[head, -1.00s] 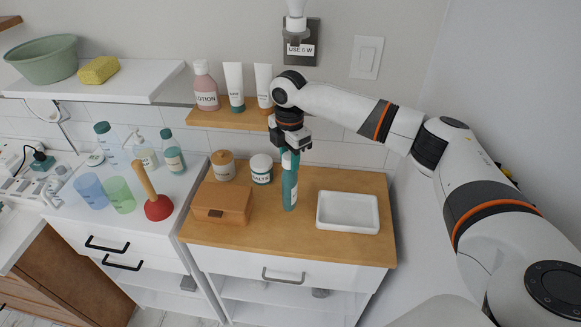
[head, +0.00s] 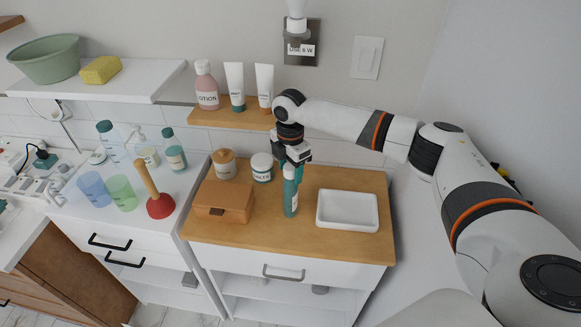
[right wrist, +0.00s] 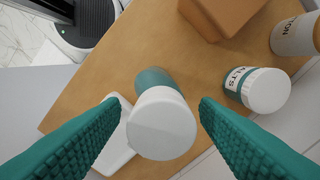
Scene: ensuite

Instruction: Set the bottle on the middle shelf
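The bottle (head: 290,196) is teal with a white cap and stands upright on the wooden top (head: 320,240) of the right cabinet. My right gripper (head: 297,156) is just above it, with its teal fingers spread. In the right wrist view the white cap (right wrist: 162,124) lies between the two open fingers (right wrist: 160,135), with a gap on each side. The wooden wall shelf (head: 232,119), holding a pink lotion bottle and two white tubes, is behind and above. I cannot tell which shelf is the middle one. My left gripper is not in view.
A white tray (head: 347,209) is right of the bottle, and a brown box (head: 224,203) is left. Two jars, including one marked salts (head: 262,167), stand behind. Open white shelves (head: 290,293) lie below the drawer. The wooden top's front strip is clear.

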